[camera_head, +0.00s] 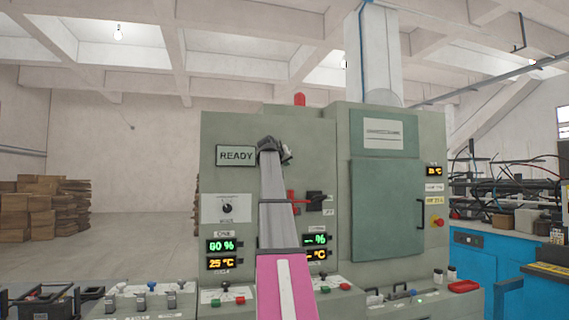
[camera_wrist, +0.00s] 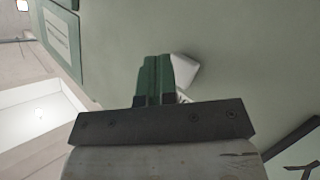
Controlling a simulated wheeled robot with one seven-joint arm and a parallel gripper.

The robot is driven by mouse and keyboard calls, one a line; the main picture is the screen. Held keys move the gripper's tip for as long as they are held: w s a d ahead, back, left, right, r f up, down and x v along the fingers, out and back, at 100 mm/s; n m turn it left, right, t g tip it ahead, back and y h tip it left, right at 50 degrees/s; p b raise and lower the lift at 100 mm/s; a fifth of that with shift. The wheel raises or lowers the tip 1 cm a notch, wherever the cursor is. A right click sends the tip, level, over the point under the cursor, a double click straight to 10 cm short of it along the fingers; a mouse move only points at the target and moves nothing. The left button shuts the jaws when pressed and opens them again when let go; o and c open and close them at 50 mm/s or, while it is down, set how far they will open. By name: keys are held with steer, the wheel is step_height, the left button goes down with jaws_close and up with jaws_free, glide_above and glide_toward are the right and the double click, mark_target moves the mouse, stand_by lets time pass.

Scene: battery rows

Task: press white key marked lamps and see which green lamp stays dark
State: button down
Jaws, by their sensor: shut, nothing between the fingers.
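In the wrist view my gripper (camera_wrist: 155,60) has its two green fingers shut together with nothing between them. A small white block (camera_wrist: 184,70), possibly the white key, sits beside the fingertips against the green panel. Its marking cannot be read, and I cannot tell whether the fingers touch it. In the head view my arm reaches up to the green cabinet (camera_head: 232,125), and the wrist end is right of the READY sign (camera_head: 236,155). My arm hides part of the cabinet front there. I cannot make out a row of green lamps in either view.
The cabinet front carries a green 80 % display (camera_head: 220,245), a black dial (camera_head: 227,208) and a black switch (camera_head: 315,200). Small levers and buttons stand on the ledge below. Stacked brown boxes (camera_head: 42,210) are at left; a blue bench (camera_head: 475,265) is at right.

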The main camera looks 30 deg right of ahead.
steer(key=shift+w, duration=0.1)
stand_by(0.5)
steer(key=shift+w, duration=0.3)
steer(key=shift+w+d, duration=0.15)
steer(key=shift+w, duration=0.3)
stand_by(0.7)
steer(key=shift+s, duration=0.85)
steer(key=shift+s+a, duration=0.1)
steer(key=shift+a, duration=0.1)
steer(key=s, duration=0.2)
steer(key=s+a, duration=0.1)
steer(key=s, duration=0.1)
steer(key=shift+s, duration=0.35)
steer(key=shift+s+a, duration=0.1)
stand_by(1.0)
